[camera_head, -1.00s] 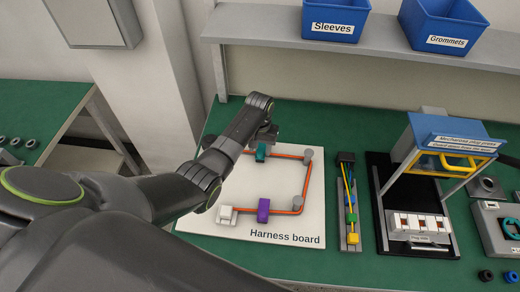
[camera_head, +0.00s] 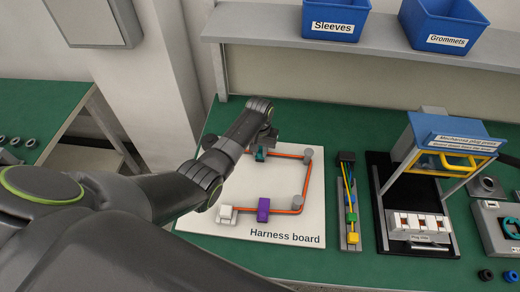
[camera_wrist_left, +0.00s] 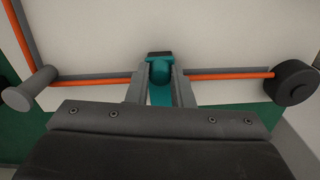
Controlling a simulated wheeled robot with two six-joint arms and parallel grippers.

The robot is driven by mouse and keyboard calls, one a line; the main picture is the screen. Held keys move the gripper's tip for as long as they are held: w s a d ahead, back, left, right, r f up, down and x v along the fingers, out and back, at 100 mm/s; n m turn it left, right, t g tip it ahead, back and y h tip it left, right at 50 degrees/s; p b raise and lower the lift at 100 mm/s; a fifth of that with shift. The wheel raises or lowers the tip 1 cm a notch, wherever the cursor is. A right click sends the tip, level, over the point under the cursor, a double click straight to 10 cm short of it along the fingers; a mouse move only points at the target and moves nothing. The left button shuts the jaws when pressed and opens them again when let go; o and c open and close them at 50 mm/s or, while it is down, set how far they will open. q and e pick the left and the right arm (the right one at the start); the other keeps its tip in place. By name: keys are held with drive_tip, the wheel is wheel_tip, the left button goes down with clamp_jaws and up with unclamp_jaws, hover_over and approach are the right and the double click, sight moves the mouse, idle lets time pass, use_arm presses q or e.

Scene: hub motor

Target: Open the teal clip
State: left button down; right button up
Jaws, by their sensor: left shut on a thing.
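The teal clip (camera_head: 261,154) sits on the upper run of the orange cable on the harness board (camera_head: 240,235). My left gripper (camera_head: 264,147) is over it and hides part of it. In the left wrist view the teal clip (camera_wrist_left: 160,75) is between the two grey fingers of my left gripper (camera_wrist_left: 160,85), which is shut on it. The orange cable (camera_wrist_left: 225,76) runs out from both sides of the fingers. From here I cannot tell whether the clip's top is lifted. My right gripper is not in view.
A purple clip (camera_head: 263,210) and a white connector (camera_head: 227,214) are on the lower cable run. Grey posts (camera_head: 308,153) stand at the cable's corners. A tray of coloured wires (camera_head: 350,215) and a press (camera_head: 420,190) stand to the right. Blue bins (camera_head: 335,18) are on the shelf.

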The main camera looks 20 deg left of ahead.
sight(260, 151)
use_arm(q)
drive_tip(key=shift+w, duration=0.1)
drive_tip(key=shift+w+a+r+g+h+b, duration=0.1)
drive_tip(key=shift+w+r+g+h+b, duration=0.2)
drive_tip(key=shift+g+b, duration=0.5)
drive_tip(key=b, duration=0.1)
drive_tip(key=g+b, duration=0.1)
drive_tip(key=b, duration=0.1)
drive_tip(key=shift+w+a+r+g, duration=0.1)
drive_tip(key=shift+w+r+g, duration=0.1)
drive_tip(key=shift+w+g, duration=0.1)
drive_tip(key=g+b, duration=0.1)
drive_tip(key=b, duration=0.4)
drive_tip(key=w+g+b, duration=0.1)
drive_tip(key=b, duration=0.4)
drive_tip(key=r+g+h+b, duration=0.1)
drive_tip(key=b, duration=0.4)
drive_tip(key=shift+w+a, duration=0.25)
drive_tip(key=shift+w, duration=0.1)
drive_tip(key=shift+r+b, duration=0.35)
drive_tip(key=shift+b, duration=0.6)
